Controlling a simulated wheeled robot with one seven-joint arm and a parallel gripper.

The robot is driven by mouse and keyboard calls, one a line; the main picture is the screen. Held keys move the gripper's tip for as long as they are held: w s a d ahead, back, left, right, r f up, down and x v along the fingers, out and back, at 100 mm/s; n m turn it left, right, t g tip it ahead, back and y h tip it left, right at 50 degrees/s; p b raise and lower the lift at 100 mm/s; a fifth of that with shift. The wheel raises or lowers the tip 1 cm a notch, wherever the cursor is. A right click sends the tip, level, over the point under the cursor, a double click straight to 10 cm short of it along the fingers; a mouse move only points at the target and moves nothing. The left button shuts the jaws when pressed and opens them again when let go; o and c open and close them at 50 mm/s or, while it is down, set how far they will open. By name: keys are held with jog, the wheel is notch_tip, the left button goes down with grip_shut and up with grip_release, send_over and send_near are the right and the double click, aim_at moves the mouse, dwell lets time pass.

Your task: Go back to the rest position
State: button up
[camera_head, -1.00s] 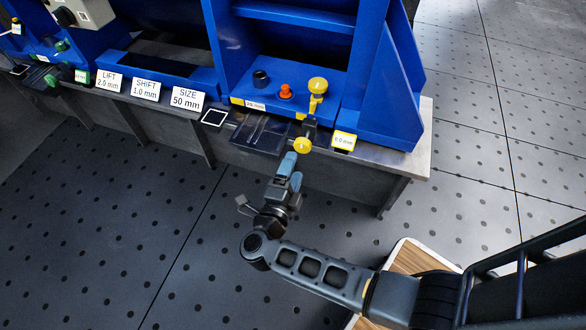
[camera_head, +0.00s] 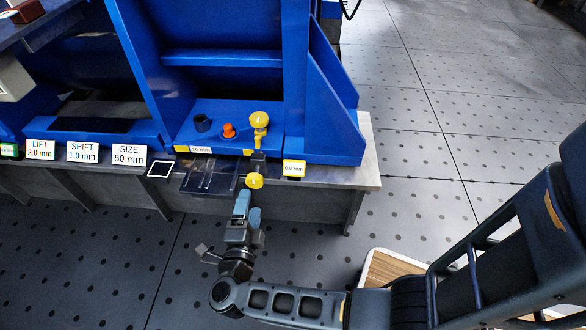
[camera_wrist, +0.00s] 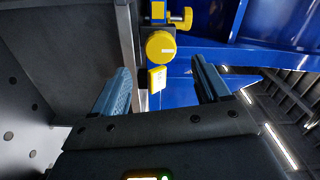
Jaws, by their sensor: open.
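My gripper (camera_head: 247,207) is at the front edge of the bench, just in front of a yellow knob (camera_head: 254,181). In the wrist view its two blue fingers (camera_wrist: 163,88) stand apart with nothing between them that they touch. The yellow knob (camera_wrist: 160,45) shows ahead, beyond the fingertips, with a small yellow tag (camera_wrist: 157,78) below it. Whether the right finger touches the knob cannot be told in the head view. A second, taller yellow knob (camera_head: 259,120) stands on the blue frame behind.
The blue frame (camera_head: 335,135) stands on a grey bench (camera_head: 345,178). A black knob (camera_head: 202,123) and an orange knob (camera_head: 229,131) sit on its ledge. White label cards (camera_head: 129,155) line the bench edge at left. Open floor (camera_head: 440,130) lies at right.

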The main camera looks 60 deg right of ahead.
dwell(0.7)
jog(key=s+a+r+n+t+y, duration=0.5)
jog(key=s+r+n+y, duration=0.4)
jog(key=s+r+n, duration=0.45)
jog(key=s+a+r+n+t+y, duration=0.4)
jog(key=s+a+r+n+y, duration=0.5)
jog(key=s+n, duration=0.65)
notch_tip(320, 180, up, 29)
jog(key=w+d+h+p, duration=0.1)
jog(key=w+d+p, duration=0.1)
jog(key=p, duration=2.7)
jog(key=shift+r+n, duration=0.15)
jog(key=shift+n, duration=0.25)
